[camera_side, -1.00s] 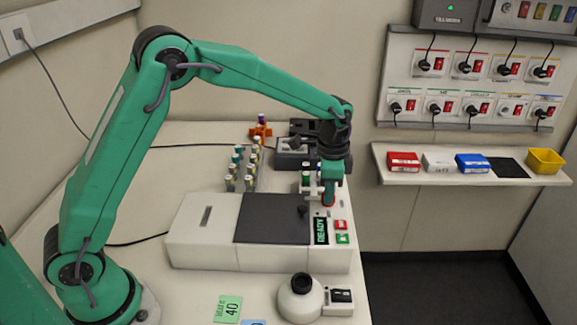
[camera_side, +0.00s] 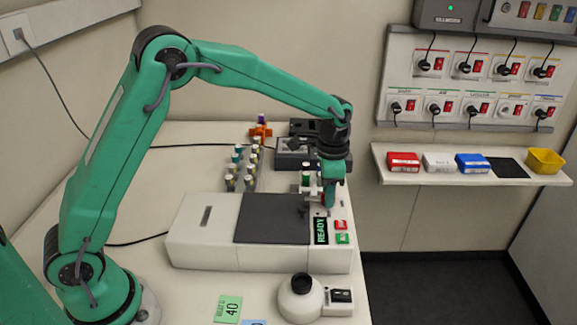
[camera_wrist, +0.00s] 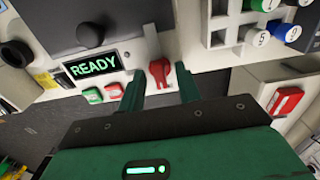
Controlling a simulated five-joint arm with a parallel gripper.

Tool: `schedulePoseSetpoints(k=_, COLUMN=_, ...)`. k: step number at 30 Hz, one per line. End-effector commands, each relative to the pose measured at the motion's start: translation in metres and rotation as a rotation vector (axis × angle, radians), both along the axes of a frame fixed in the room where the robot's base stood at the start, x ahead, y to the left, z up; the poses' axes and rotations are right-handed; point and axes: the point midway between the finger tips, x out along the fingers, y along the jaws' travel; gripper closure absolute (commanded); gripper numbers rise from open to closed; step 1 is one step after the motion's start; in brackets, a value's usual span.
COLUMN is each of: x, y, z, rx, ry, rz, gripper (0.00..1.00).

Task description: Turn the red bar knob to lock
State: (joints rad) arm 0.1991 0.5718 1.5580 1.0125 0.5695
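The red bar knob (camera_wrist: 160,72) sits on the top panel of the white shaker machine, right of the lit READY display (camera_wrist: 94,65) in the wrist view. My gripper (camera_wrist: 160,80) is open, with one green finger on each side of the knob in that view. I cannot tell whether either finger touches it. In the side view my gripper (camera_side: 327,200) points down at the machine's right rear corner, and a bit of red shows at its tips. The fingers mostly hide the knob there. Its exact angle is hard to read.
The white machine (camera_side: 200,240) has a dark lid (camera_side: 272,218) left of my gripper. Red (camera_side: 341,225) and green (camera_side: 342,239) buttons lie close in front. A rack of capped vials (camera_side: 306,178) stands just behind.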

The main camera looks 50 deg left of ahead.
Motion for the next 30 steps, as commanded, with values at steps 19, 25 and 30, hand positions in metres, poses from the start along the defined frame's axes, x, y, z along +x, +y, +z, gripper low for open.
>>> schedulePoseSetpoints(k=19, x=0.001, y=0.0, z=0.052, rx=-0.001, ry=-0.004, rz=0.0, gripper=0.66)
schedulePoseSetpoints(k=25, x=0.0, y=0.0, z=0.072, rx=-0.001, ry=-0.002, rz=0.0, gripper=0.66)
schedulePoseSetpoints(k=30, x=0.0, y=0.0, z=0.078, rx=0.0, ry=0.0, rz=0.0, gripper=0.66)
